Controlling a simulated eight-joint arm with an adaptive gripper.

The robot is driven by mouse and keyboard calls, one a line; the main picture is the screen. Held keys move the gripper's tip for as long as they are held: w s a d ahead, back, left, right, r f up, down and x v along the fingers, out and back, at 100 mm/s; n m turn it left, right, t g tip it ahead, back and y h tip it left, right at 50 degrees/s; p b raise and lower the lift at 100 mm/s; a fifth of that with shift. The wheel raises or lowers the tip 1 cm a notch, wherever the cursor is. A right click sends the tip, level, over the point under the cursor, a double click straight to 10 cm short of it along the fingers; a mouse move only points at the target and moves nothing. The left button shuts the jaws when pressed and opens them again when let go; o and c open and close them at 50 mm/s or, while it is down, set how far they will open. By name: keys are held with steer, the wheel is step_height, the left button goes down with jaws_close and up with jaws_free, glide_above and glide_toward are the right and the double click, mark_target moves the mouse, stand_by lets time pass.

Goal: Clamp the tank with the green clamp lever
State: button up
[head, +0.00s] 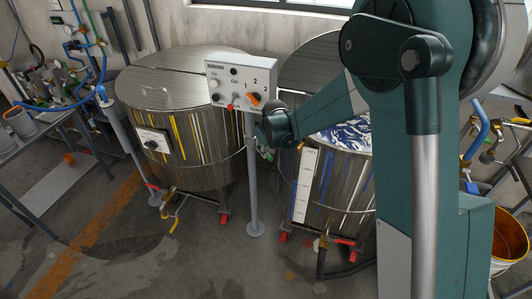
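Two upright metal tanks stand in front of me. The left tank (181,125) has a flat lid and paint streaks down its side. The right tank (335,205) has a white scale strip on its wall and blue and white paint showing at its top; my arm covers part of it. I cannot make out a green clamp lever on either tank. The dark end of my arm, with my gripper (272,132), is between the control box and the right tank's rim. Its fingers are too small and dark to tell whether they are open.
A control box (241,84) with an orange knob stands on a grey post (252,190) between the tanks. A bench (40,145) with hoses and fittings is at the left. A bucket (510,245) is at the right edge. Bare floor (130,240) lies at front left.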

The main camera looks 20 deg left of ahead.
steer(key=shift+x, duration=2.65)
steer(key=shift+c, duration=0.2)
jaws_close()
